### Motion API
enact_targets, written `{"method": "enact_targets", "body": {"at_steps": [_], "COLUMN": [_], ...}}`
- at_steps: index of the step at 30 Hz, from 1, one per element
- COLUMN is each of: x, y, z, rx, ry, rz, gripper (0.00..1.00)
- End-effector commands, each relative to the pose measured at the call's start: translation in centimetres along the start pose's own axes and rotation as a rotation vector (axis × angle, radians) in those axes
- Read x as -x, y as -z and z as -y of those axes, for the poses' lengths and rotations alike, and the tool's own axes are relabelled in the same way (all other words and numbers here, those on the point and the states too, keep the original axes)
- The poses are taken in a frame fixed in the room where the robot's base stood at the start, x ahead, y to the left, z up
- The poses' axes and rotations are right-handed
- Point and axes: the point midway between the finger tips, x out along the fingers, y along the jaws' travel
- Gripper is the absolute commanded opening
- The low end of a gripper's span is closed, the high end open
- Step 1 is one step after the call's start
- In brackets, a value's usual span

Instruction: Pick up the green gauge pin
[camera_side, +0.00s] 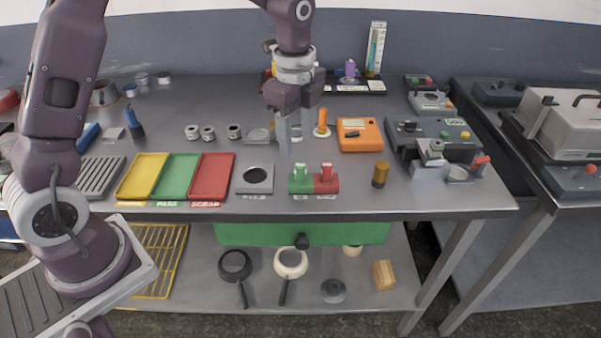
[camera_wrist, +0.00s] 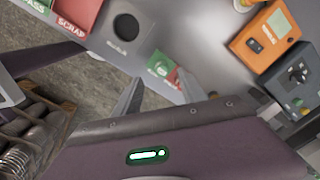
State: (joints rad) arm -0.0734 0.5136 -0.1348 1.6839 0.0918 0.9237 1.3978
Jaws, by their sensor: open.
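The green gauge pin (camera_side: 300,169) stands upright in the green half of a two-colour block (camera_side: 299,186) near the front of the bench. The red pin (camera_side: 326,171) stands beside it in the red half. In the wrist view the green pin (camera_wrist: 160,67) shows from above, just beyond my fingertips. My gripper (camera_side: 294,148) is open and empty, pointing down behind and above the block, apart from the pin. It also shows in the wrist view (camera_wrist: 160,82), where the red half is partly hidden by a finger.
A grey block with a round hole (camera_side: 255,179) is left of the pins, beside the red tray (camera_side: 211,176). An orange meter (camera_side: 360,135) and orange-handled tool (camera_side: 322,122) stand behind to the right. A brass cylinder (camera_side: 380,174) is at right, with bare bench between.

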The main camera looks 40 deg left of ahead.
Motion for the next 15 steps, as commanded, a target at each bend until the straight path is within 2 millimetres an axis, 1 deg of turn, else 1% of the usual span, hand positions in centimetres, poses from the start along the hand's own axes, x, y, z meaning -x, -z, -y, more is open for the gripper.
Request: {"method": "enact_targets", "body": {"at_steps": [1,4,8,12,15], "x": [-1.0,-2.3,-4.1,-6.7,-8.2], "y": [0.1,0.2,0.3,0.7,0.7], "z": [0.5,0.8,0.6,0.1,0.1], "rx": [-0.039,-0.077,-0.079,-0.078,-0.077], "ry": [-0.015,-0.025,-0.027,-0.028,-0.026], "rz": [-0.003,-0.006,-0.005,-0.004,-0.005], "gripper": [0.49,0.49,0.49,0.49,0.49]}}
